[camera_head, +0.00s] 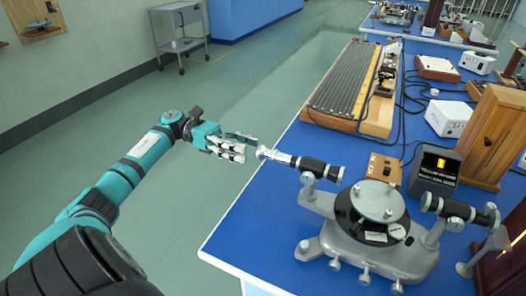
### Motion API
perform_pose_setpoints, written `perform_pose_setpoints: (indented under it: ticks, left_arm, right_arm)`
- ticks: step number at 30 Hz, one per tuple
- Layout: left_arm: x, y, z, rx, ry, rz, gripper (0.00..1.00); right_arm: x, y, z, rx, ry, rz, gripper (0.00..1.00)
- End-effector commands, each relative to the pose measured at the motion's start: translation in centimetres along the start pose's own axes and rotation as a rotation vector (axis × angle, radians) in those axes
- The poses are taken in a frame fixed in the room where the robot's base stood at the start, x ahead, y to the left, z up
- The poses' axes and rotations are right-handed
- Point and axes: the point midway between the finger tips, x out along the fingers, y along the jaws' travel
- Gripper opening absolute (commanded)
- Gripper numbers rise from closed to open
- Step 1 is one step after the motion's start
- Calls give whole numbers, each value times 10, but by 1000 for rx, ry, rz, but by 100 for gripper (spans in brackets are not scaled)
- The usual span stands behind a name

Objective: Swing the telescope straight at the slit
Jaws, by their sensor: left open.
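The grey spectrometer (372,250) stands on the blue bench, with a round prism table (377,201) at its middle. Its telescope (312,166), a black and silver tube on a grey arm, points out to the left, its eyepiece end over the bench edge. On the right a second black tube (458,211), which looks like the collimator, is raised on a grey post. The slit itself is too small to make out. My left gripper (250,147) is open, its fingertips close to the telescope's eyepiece end. I cannot tell whether they touch it. My right gripper is not in view.
A lit lamp box (434,171) stands behind the collimator, beside a small wooden box (383,170). A wooden cabinet (490,138) and a white box (448,118) are at the right. A long ribbed apparatus (345,83) lies behind. The floor left of the bench is clear.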

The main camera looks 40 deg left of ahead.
Motion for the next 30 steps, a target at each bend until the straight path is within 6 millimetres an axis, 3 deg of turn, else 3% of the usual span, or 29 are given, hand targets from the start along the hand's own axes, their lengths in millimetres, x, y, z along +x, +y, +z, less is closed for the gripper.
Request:
perform_pose_setpoints:
  ticks: [7, 30]
  left_arm:
    - [-26, 0, 0, 0, 0, 0, 47]
    - [-27, 0, 0, 0, 0, -1, 47]
  right_arm:
    - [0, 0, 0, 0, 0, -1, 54]
    - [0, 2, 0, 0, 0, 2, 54]
